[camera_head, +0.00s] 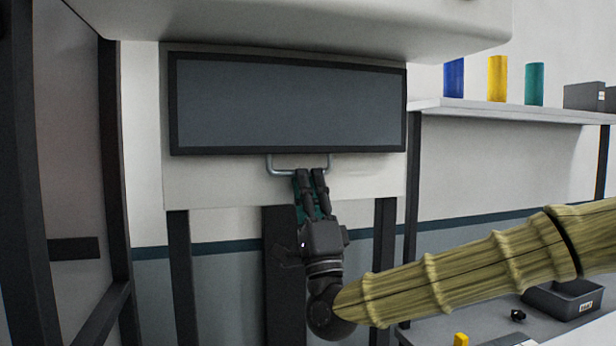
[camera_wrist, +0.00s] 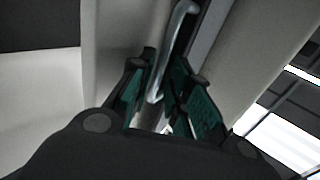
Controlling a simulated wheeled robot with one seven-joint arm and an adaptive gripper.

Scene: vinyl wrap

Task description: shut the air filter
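The air filter is a white panel with a black-framed grey window (camera_head: 288,104) on the wall unit. A metal bar handle (camera_head: 284,172) sits just below the frame. My gripper (camera_head: 311,172) is at the right part of this handle, pointing up at it. In the wrist view, the handle (camera_wrist: 180,40) runs between the two green-padded fingers (camera_wrist: 170,75). The fingers stand apart on either side of it, and I see no firm clamp on the bar. Exact contact is hard to tell.
A white overhang (camera_head: 300,20) juts out above the panel. Dark posts (camera_head: 178,270) stand below it. At right, a shelf (camera_head: 500,108) holds blue, yellow and green rolls. A dark bin (camera_head: 565,300) stands on the lower right surface.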

